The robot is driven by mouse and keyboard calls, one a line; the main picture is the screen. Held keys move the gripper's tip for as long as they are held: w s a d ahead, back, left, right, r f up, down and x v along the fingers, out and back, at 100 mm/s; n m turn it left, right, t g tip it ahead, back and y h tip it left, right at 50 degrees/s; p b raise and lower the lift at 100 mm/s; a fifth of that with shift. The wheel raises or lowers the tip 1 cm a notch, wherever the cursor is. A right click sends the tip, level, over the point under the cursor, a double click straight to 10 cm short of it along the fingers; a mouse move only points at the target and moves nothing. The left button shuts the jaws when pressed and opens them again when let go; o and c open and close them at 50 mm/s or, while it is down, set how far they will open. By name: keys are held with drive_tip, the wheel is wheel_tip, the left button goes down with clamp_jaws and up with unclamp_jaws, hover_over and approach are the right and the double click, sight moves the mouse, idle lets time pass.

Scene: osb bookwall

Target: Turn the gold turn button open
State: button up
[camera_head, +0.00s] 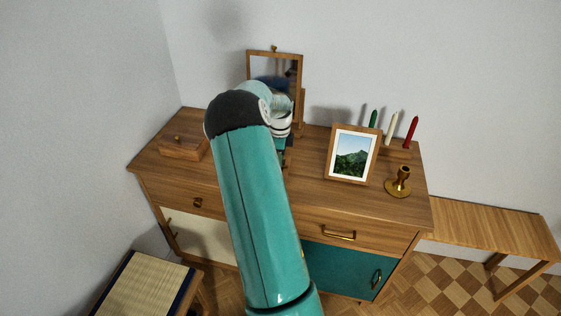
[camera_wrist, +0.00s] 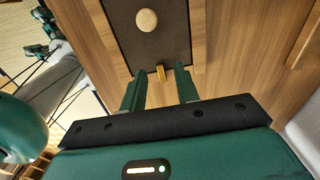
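The gold turn button (camera_wrist: 161,73) is a small slim bar at the near edge of a dark panel (camera_wrist: 135,50), seen in the wrist view. It points roughly up and down in that picture and appears to overlap the panel's edge. A pale round knob (camera_wrist: 146,21) is on the panel. My gripper (camera_wrist: 160,83) is open, with one green finger on each side of the button. No clear contact shows. In the head view my arm hides the button and most of the gripper.
On the wooden dresser (camera_head: 310,205) stand a mirror (camera_head: 273,53), a picture frame (camera_head: 352,155), a brass candlestick (camera_head: 399,182) and green, white and red candles (camera_head: 411,132). A small wooden box (camera_head: 183,147) is at the left. A bench (camera_head: 490,228) stands at the right.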

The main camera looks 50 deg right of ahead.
drive_tip(key=shift+s+d+f, duration=0.15)
drive_tip(key=shift+s+d, duration=0.05)
drive_tip(key=shift+s, duration=0.25)
drive_tip(key=shift+s+d+f, duration=0.15)
drive_tip(key=shift+s, duration=0.3)
drive_tip(key=shift+w+a+f, duration=0.1)
drive_tip(key=shift+f, duration=0.2)
drive_tip(key=shift+w+f, duration=0.45)
drive_tip(key=shift+w, duration=0.1)
drive_tip(key=shift+s+r, duration=0.25)
drive_tip(key=shift+s, duration=0.25)
drive_tip(key=shift+w+f, duration=0.15)
drive_tip(key=shift+w, duration=0.1)
drive_tip(key=shift+c, duration=0.2)
drive_tip(key=shift+w, duration=0.15)
drive_tip(key=c, duration=0.4)
drive_tip(key=shift+s, duration=0.25)
clamp_jaws()
drive_tip(key=shift+w, duration=0.2)
drive_tip(key=shift+s, duration=0.2)
